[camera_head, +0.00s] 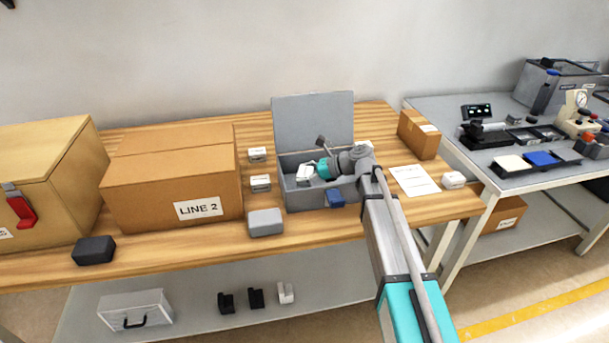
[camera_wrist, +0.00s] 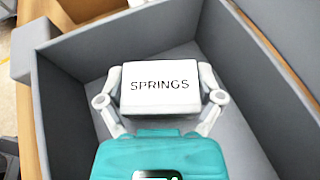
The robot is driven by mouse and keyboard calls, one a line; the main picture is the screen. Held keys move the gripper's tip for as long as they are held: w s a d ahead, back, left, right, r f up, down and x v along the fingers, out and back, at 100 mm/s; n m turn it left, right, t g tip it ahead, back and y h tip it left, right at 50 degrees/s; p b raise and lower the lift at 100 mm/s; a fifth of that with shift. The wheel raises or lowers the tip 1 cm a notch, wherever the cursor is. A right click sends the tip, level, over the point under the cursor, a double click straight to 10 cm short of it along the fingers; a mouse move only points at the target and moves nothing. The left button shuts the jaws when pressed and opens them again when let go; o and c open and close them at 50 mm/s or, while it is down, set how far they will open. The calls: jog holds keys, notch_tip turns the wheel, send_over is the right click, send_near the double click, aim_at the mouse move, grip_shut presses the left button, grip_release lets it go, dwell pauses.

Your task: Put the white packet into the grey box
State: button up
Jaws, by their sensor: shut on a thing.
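The grey box (camera_head: 300,201) stands on the wooden bench with its lid (camera_head: 312,118) raised upright at the back. My gripper (camera_head: 308,173) reaches into the box from the right. In the wrist view it is shut on the white packet (camera_wrist: 160,84), which is marked SPRINGS, with a finger at each side. The packet (camera_head: 304,172) is inside the box's walls (camera_wrist: 257,62), above or at its grey floor (camera_wrist: 234,136). I cannot tell whether it touches the floor. My arm hides part of the box's right side.
A large LINE 2 carton (camera_head: 170,182) and small labelled boxes (camera_head: 260,183) stand left of the grey box. A light grey block (camera_head: 266,222) lies in front. A paper sheet (camera_head: 414,180), a brown carton (camera_head: 419,134) and a white item (camera_head: 453,179) are to the right.

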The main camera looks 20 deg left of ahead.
jog(key=shift+f+b, duration=0.6)
jog(key=shift+f, duration=0.05)
jog(key=o, duration=1)
jog(key=shift+o, duration=0.2)
jog(key=shift+r, duration=0.2)
jog(key=shift+r+p, duration=0.45)
jog(key=shift+p, duration=0.15)
jog(key=shift+d+r, duration=0.2)
jog(key=shift+r, duration=0.05)
jog(key=p+v, duration=0.4)
jog(key=v, duration=0.7)
jog(key=shift+d+p, duration=0.25)
jog(key=shift+p, duration=0.05)
